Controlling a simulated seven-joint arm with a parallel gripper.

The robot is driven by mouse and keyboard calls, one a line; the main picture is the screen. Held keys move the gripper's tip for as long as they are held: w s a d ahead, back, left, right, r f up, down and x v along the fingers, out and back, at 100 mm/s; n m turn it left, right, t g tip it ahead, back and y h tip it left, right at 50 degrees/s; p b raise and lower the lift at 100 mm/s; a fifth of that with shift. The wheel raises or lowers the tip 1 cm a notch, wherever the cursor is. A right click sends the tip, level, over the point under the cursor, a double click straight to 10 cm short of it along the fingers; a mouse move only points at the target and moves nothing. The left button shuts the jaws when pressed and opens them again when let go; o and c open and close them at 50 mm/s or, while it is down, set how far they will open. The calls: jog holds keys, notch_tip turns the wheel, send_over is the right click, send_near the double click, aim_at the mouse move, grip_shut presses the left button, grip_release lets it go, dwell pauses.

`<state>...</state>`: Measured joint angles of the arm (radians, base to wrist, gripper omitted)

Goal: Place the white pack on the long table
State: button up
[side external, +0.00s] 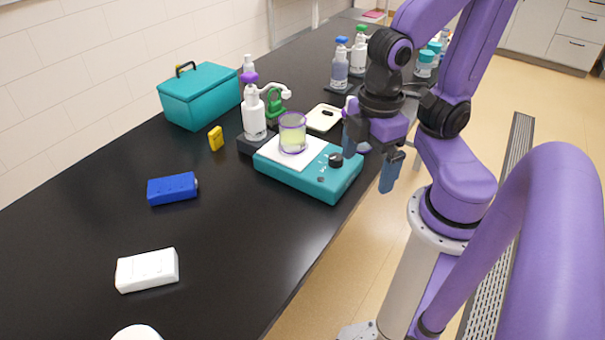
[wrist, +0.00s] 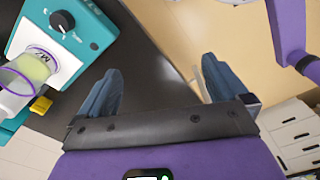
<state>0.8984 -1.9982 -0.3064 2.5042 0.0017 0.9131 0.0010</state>
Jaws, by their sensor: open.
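The white pack (side external: 147,270) lies flat on the near part of the long black table (side external: 225,245) in the side external view. It is not visible in the wrist view. My gripper (side external: 370,160) is above the table's right edge, beside the teal stirrer, far from the pack. In the wrist view my gripper (wrist: 161,78) has its two blue fingers spread wide, with nothing between them. Part of the black tabletop (wrist: 150,75) and the floor show beneath the fingers.
The teal stirrer (side external: 310,180) carries a beaker (side external: 292,133) of yellowish liquid. A blue pack (side external: 172,188), a yellow item (side external: 216,138), a teal case (side external: 200,95) and several bottles stand farther back. A white round object (side external: 136,333) is cut off at the bottom. The table around the pack is clear.

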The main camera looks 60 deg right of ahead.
dwell(0.3)
jog(key=w+a+r+m, duration=0.1)
jog(key=w+a+r, duration=0.1)
jog(key=w+a, duration=0.65)
jog(key=w+a+r, duration=0.2)
jog(key=w+a, duration=0.6)
jog(key=a, duration=0.2)
jog(key=m, duration=0.2)
send_over(131, 269)
notch_tip(131, 269, down, 5)
jog(key=f, duration=1.1)
jog(key=shift+w+a+f, duration=0.15)
jog(key=shift+w+f, duration=0.05)
jog(key=shift+s+f, duration=0.15)
jog(key=shift+f, duration=2.55)
jog(key=c, duration=1.2)
jog(key=shift+c, duration=0.5)
jog(key=shift+r, duration=0.15)
